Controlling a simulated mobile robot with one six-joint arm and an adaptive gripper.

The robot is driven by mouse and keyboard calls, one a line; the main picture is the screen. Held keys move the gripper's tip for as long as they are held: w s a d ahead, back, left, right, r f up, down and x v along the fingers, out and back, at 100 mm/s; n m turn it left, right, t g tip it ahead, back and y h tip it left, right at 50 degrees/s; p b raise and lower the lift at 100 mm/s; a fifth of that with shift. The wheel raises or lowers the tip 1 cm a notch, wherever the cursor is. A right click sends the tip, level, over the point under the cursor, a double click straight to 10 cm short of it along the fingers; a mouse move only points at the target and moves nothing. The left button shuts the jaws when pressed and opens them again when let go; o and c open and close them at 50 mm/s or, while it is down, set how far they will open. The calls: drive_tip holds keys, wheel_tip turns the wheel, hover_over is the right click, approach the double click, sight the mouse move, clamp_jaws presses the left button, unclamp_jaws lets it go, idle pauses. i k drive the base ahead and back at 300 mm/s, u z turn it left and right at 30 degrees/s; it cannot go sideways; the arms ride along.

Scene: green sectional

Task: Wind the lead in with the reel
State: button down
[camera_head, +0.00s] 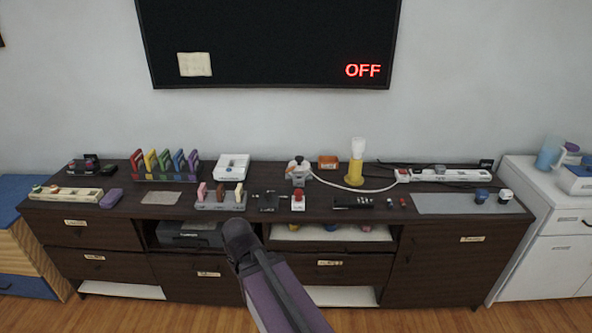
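The reel (298,170), a small white and grey device with a dark knob on top, stands on the sideboard near its middle. A white lead (345,187) runs from the reel in a slack curve to the right, past the foot of the yellow lamp, to the red-switched end of a white power strip (450,177). Whether it is plugged in there is too small to tell. My arm reaches up from the bottom, its dark joint in front of the sideboard, below and left of the reel. No gripper fingers show.
The yellow lamp (355,168) stands right of the reel, with an orange box (328,162) behind. A red button box (298,200) and a black remote (352,203) lie in front. Coloured upright pieces (165,163) stand left. A grey mat (455,204) lies right.

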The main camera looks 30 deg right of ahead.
sight(298, 165)
drive_tip(key=i, duration=1)
